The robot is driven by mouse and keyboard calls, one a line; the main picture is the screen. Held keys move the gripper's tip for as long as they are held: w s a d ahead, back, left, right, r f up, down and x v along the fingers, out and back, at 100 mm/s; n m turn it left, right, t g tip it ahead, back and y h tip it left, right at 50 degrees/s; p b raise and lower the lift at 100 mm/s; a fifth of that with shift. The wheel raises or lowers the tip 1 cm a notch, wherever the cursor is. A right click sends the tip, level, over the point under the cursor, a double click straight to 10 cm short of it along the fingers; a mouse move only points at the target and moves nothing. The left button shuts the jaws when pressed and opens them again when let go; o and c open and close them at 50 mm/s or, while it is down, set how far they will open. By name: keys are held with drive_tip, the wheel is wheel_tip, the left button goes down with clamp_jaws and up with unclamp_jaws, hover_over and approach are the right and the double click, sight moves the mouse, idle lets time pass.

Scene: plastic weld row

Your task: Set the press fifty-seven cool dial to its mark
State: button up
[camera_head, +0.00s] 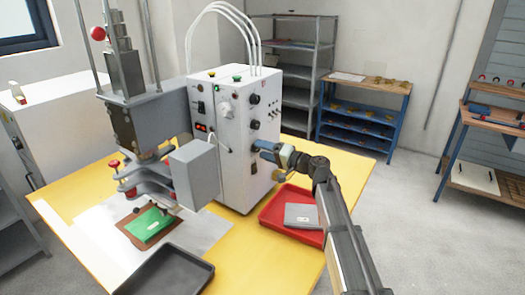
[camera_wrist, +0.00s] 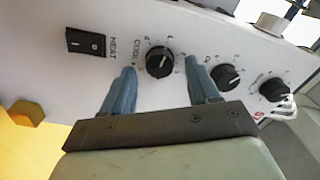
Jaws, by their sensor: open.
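The cool dial (camera_wrist: 160,63) is a round black knob with a pale pointer line, on the white face of the control box (camera_head: 222,150). Printed lettering and small scale marks surround it in the wrist view. The pointer seems to face the upper side of the picture; its exact mark is too small to read. My gripper (camera_wrist: 159,68) is open, with one blue finger on each side of the dial. I cannot tell whether either finger touches it. In the head view my gripper (camera_head: 258,147) is at the box's right face and hides this dial.
A black HEAT switch (camera_wrist: 87,42) is left of the dial; two more black knobs (camera_wrist: 226,76) (camera_wrist: 273,89) are to the right. The press (camera_head: 128,120) stands left of the box, over a green part (camera_head: 149,225). A red tray (camera_head: 275,219) and dark tray (camera_head: 165,272) lie on the yellow table.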

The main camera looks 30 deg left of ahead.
drive_tip(key=d, duration=1.2)
drive_tip(key=shift+d, duration=0.35)
drive_tip(key=s+d+f+m+t+h, duration=0.25)
drive_tip(key=d+f+h, duration=0.75)
drive_tip(key=d+f, duration=1.65)
drive_tip(key=s+d+f+m+g+h, duration=0.1)
drive_tip(key=s+d+f+h, duration=0.45)
drive_tip(key=d, duration=0.65)
drive_tip(key=s+d+f+m+g+h, duration=0.1)
drive_tip(key=s+d+f+m+h, duration=0.1)
drive_tip(key=s+d+f, duration=0.65)
drive_tip(key=s+d+f+g, duration=0.2)
drive_tip(key=s+f+g, duration=0.1)
drive_tip(key=s+f, duration=0.7)
drive_tip(key=s+d+f+g, duration=0.2)
drive_tip(key=s+f+g, duration=0.2)
drive_tip(key=s+f, duration=0.7)
drive_tip(key=s, duration=0.5)
drive_tip(key=shift+s+f, duration=0.15)
drive_tip(key=shift+s, duration=0.25)
drive_tip(key=shift+n+h, duration=0.25)
